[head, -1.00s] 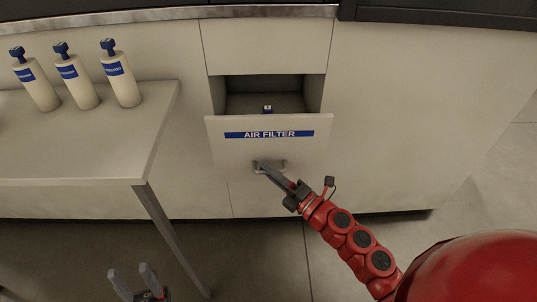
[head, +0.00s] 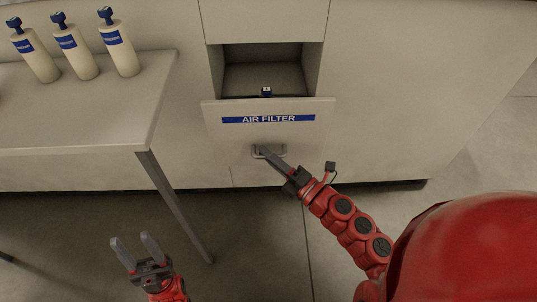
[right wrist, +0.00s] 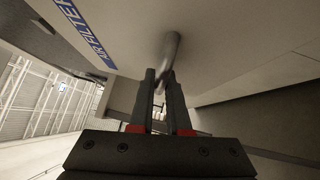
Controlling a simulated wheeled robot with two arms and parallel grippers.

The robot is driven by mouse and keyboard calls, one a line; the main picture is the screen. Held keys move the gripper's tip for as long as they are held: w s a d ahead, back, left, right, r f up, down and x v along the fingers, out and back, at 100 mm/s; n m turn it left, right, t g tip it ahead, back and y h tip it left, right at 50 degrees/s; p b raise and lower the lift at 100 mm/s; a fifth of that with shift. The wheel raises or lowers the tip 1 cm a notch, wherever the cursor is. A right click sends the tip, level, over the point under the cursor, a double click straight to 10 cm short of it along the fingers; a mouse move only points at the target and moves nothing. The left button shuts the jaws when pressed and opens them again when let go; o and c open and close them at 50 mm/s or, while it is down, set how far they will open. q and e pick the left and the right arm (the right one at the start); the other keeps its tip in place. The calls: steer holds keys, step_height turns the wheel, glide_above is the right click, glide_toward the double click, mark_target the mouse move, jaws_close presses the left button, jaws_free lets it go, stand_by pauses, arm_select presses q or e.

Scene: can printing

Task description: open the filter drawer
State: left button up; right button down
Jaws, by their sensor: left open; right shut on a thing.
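The filter drawer (head: 235,140), with a blue AIR FILTER label, stands pulled partway out of the white cabinet in the head view. A small dark item (head: 266,91) shows just behind its front panel; the rest of the drawer's inside is partly hidden. My right gripper (head: 262,153) is shut on the drawer's metal handle (head: 283,152). In the right wrist view the handle (right wrist: 172,50) runs between the two fingers (right wrist: 160,85). My left gripper (head: 136,250) is open and empty, low at the left, apart from the drawer.
A white table (head: 80,125) with several white bottles (head: 80,55) with blue caps stands left of the drawer. Its leg (head: 178,205) reaches the floor near my left gripper. The floor in front of the drawer is clear.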

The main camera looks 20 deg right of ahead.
steer(key=c, duration=0.9)
jaws_free()
steer(key=p+v, duration=0.4)
steer(key=v, duration=1.3)
steer(key=shift+s, duration=0.2)
